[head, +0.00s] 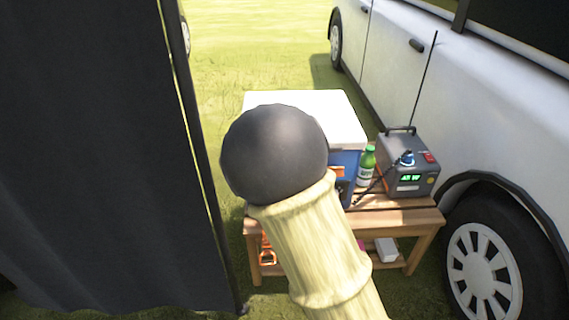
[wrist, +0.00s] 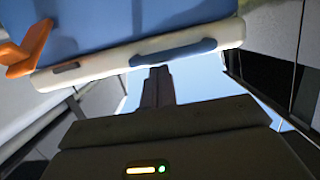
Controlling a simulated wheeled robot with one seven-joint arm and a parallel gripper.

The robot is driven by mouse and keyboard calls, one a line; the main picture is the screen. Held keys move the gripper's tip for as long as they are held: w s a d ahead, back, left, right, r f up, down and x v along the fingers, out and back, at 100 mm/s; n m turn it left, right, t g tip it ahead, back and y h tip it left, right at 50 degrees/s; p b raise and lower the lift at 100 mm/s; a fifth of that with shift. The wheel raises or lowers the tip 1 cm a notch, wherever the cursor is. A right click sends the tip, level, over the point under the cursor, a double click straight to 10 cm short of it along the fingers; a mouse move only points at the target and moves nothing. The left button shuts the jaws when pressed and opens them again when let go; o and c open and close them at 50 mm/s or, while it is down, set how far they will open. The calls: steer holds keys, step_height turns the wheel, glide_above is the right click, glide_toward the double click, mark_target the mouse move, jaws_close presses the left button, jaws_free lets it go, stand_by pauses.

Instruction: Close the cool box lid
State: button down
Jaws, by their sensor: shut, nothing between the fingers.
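The cool box has a blue body (head: 345,165) and a white lid (head: 335,108); it stands on a wooden table. The lid lies flat across the top in the head view. In the wrist view the blue body (wrist: 120,22) and the lid's white edge (wrist: 100,66) meet with no clear gap. An orange latch (wrist: 28,48) sticks out at the left there. My gripper (wrist: 158,74) is shut and empty, its fingertips close to the lid's edge; I cannot tell whether they touch. In the head view my arm hides the gripper and much of the box front.
A green bottle (head: 367,166) and a grey power unit (head: 407,165) with a cable stand right of the box on the table (head: 400,214). A white vehicle (head: 400,70) is close on the right. A dark fabric panel (head: 90,150) fills the left. Grass lies behind.

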steer(key=s+f+p, duration=0.1)
steer(key=s+p, duration=0.2)
steer(key=s, duration=0.6)
steer(key=shift+s+p, duration=0.2)
steer(key=shift+p, duration=0.1)
steer(key=shift+f, duration=0.1)
steer(key=s+d+f+g, duration=0.1)
steer(key=s+d+g, duration=0.55)
steer(key=s, duration=0.25)
steer(key=s+d+f+g, duration=0.1)
steer(key=s+d+g, duration=0.5)
steer(key=s+g, duration=0.15)
step_height(320, 180, up, 38)
steer(key=t+p, duration=0.1)
steer(key=p, duration=3.7)
steer(key=shift+s+a+f, duration=0.25)
steer(key=shift+s, duration=0.1)
